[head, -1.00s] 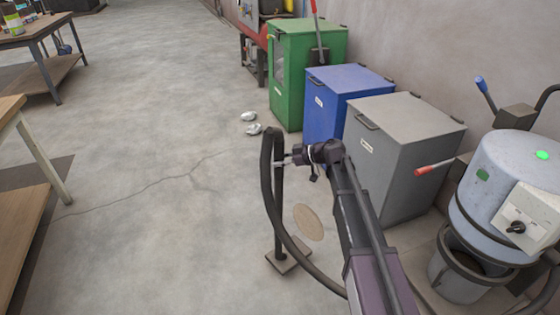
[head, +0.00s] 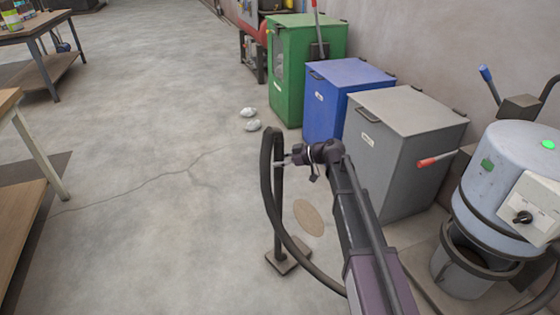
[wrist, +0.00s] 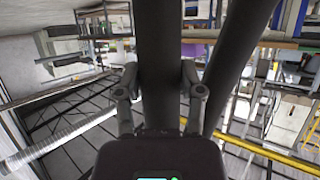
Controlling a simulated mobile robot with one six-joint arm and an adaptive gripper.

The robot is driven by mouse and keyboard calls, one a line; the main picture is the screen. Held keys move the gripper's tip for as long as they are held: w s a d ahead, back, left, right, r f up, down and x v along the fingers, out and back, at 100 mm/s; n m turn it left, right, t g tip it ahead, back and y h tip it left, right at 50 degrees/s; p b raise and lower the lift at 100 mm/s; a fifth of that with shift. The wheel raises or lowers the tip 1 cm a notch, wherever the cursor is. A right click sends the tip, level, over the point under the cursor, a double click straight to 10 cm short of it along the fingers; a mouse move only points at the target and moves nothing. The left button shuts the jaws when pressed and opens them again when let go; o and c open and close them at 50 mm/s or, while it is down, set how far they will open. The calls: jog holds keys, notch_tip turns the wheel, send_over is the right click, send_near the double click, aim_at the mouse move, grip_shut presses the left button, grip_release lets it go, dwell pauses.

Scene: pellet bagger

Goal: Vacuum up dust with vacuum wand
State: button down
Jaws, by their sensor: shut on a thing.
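My gripper (head: 285,161) is shut on the vacuum wand (head: 279,205), a dark upright tube with a flat nozzle at the floor. In the wrist view the wand (wrist: 160,45) runs between the two fingers of my gripper (wrist: 161,82). A thick black hose (head: 266,190) bends over from the wand's top and curves down to the right. A tan round dust patch (head: 309,218) lies on the floor just beyond and right of the nozzle, apart from it in the picture. My arm covers the floor right of the patch.
Green (head: 302,84), blue (head: 323,117) and grey (head: 388,165) bins line the right wall. A pale blue drum machine (head: 505,180) stands at right. Two small white lumps (head: 250,119) lie near the green bin. Tables (head: 42,35) stand at left. The middle floor is clear.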

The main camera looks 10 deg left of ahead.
jog(key=shift+w+d, duration=0.25)
jog(key=shift+w, duration=0.15)
jog(key=w+d, duration=0.9)
jog(key=w, duration=0.3)
jog(key=shift+r+p, duration=0.15)
jog(key=shift+p, duration=0.15)
notch_tip(320, 180, up, 55)
jog(key=p, duration=5.4)
jog(key=shift+f, duration=0.2)
jog(key=shift+s+f, duration=0.1)
